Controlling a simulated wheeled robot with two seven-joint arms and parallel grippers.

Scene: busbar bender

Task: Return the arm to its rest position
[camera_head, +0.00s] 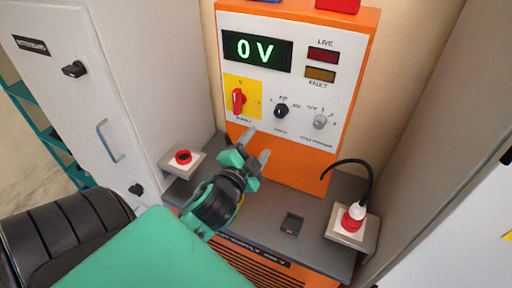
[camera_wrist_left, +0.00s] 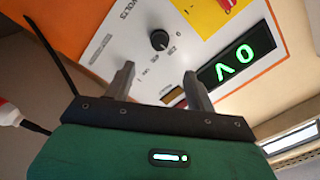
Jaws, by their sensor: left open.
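My left gripper (camera_head: 257,146) is open and empty in front of the lower part of the orange and white control panel (camera_head: 262,86). Its two grey fingers stand apart, and they also show in the left wrist view (camera_wrist_left: 160,85). The fingertips lie below the red rotary switch (camera_head: 238,100) on its yellow plate and appear apart from it. The display (camera_head: 257,51) reads 0 V in green. A black knob (camera_head: 281,111) and a grey knob (camera_head: 320,121) sit to the right of the switch. My right gripper is not in view.
Tall grey cabinets close in both sides. Open space lies above the bench between them.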

